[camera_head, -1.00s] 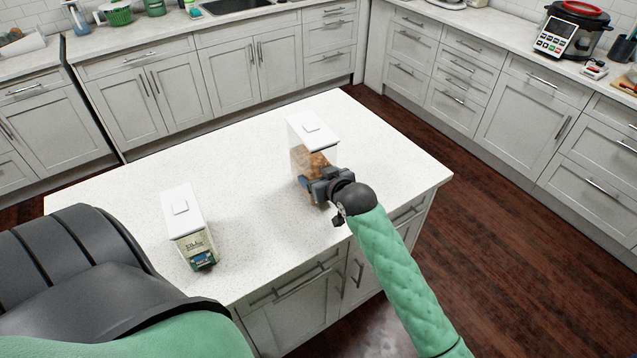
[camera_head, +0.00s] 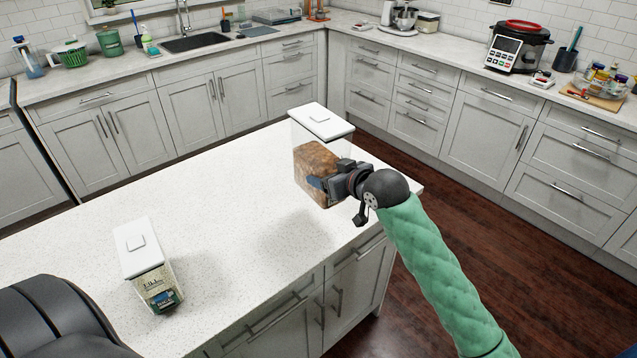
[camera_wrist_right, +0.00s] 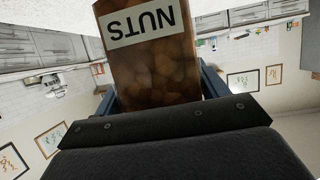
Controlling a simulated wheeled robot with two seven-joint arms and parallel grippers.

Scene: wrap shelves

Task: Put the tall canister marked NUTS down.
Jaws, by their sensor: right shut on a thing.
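The tall clear canister marked NUTS (camera_head: 318,155) has a white lid and brown contents. My right gripper (camera_head: 328,186) is shut on its lower part and holds it upright over the island's right part. Its shadow falls on the white top apart from its base, so it appears raised. In the right wrist view the canister (camera_wrist_right: 150,70) sits between the blue fingers of the right gripper (camera_wrist_right: 160,95), its NUTS label upside down. The left gripper is not in view.
The white island top (camera_head: 220,200) is largely clear. A second white-lidded container with a green label (camera_head: 150,270) stands on it at the front left. Cabinets and counters line the back and right; a pressure cooker (camera_head: 520,45) stands at the right.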

